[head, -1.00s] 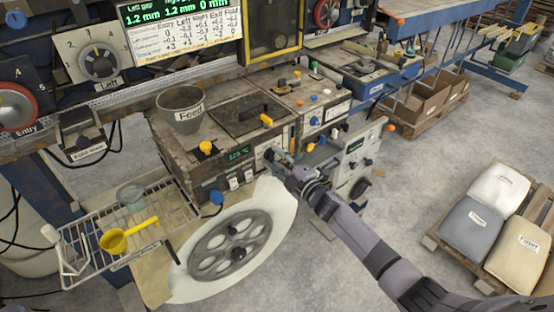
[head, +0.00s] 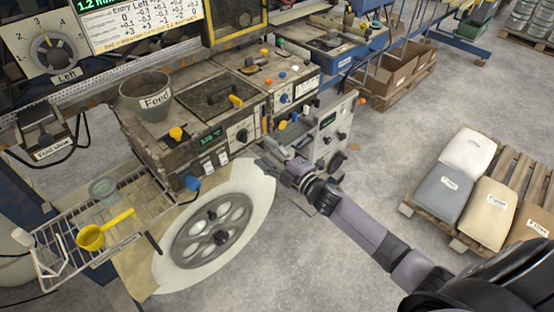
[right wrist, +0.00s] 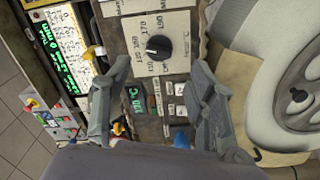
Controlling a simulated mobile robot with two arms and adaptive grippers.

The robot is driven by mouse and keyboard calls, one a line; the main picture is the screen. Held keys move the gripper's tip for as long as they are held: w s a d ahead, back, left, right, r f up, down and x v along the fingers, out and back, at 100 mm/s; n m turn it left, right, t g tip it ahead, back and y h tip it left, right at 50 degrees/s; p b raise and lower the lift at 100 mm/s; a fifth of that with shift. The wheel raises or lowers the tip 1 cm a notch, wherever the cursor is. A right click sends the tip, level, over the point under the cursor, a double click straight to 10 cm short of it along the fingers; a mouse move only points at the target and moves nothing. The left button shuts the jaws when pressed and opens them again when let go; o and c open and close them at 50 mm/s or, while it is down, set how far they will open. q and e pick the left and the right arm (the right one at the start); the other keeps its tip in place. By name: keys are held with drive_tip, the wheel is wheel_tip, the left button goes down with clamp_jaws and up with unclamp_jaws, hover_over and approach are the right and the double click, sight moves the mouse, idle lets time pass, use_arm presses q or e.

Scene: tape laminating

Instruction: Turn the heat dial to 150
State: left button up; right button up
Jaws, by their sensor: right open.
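The heat dial is a black knob (right wrist: 158,46) on a pale plate with printed numbers around it. It also shows on the front of the worn console in the head view (head: 242,135). A pale mark on the knob faces left in the right wrist view; the exact number it meets is too small to tell. A green temperature display (head: 211,137) sits left of the dial. My right gripper (head: 268,165) is open and empty, below and right of the dial and apart from it. Its fingers (right wrist: 161,68) frame the dial's plate in the right wrist view. My left gripper is not in view.
White switches (head: 214,161) and a blue knob (head: 192,183) sit below the display. A large spoked wheel (head: 213,231) stands below the console. A grey control box (head: 330,135) is close behind my right gripper. A wire rack (head: 75,225) is at left.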

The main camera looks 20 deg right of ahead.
drive_tip(key=shift+v, duration=2.1)
drive_tip(key=s+d+f+m+g+h, duration=0.25)
drive_tip(key=s+f, duration=0.35)
drive_tip(key=f, duration=0.6)
drive_tip(key=s+d+f+m+g+h+b, duration=0.1)
drive_tip(key=s+f+m+g, duration=0.3)
drive_tip(key=f, duration=0.7)
drive_tip(key=s+d+f+m+g+h, duration=0.15)
drive_tip(key=s+f+m, duration=0.25)
drive_tip(key=s+f, duration=0.55)
drive_tip(key=s+a+f+m+g, duration=0.1)
drive_tip(key=s+a+f+g, duration=0.1)
drive_tip(key=s+f, duration=0.4)
drive_tip(key=s+a+f+m+g, duration=0.2)
drive_tip(key=s+f, duration=0.4)
drive_tip(key=s, duration=0.8)
drive_tip(key=s+a+f+m+g+h, duration=0.1)
drive_tip(key=s+f+g, duration=0.3)
drive_tip(key=s, duration=0.6)
wheel_tip(320, 180, down, 3)
drive_tip(key=shift+a+r+m+b, duration=0.2)
drive_tip(key=shift+a+m+b, duration=0.15)
drive_tip(key=shift+a+m, duration=0.15)
